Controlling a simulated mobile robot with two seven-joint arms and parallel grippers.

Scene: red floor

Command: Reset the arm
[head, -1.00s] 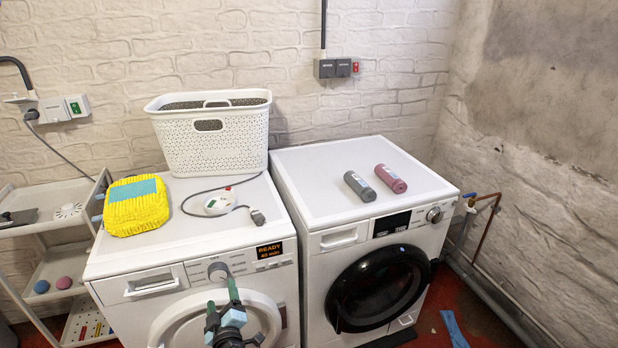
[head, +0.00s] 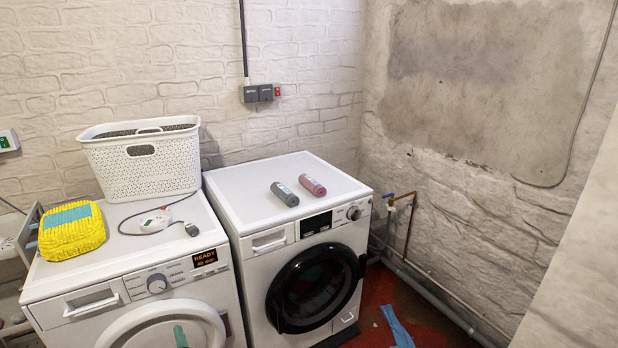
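Only a green fingertip (head: 180,336) of a gripper, which I take to be my left one, shows at the bottom edge in front of the left washing machine's round door. The rest of that gripper is below the picture, so I cannot tell whether it is open or shut. My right gripper is not in view. The left washing machine (head: 190,243) has a lit "READY 40 min" display. The right machine (head: 232,207) has a dark round door, which is closed.
On the left machine are a white perforated basket (head: 180,172), a yellow knitted item (head: 72,238) and a corded white device (head: 155,221). Grey (head: 285,194) and pink (head: 312,185) cylinders lie on the right machine. Pipes (head: 437,283) run along the right wall. A blue strip (head: 397,327) lies on the red floor.

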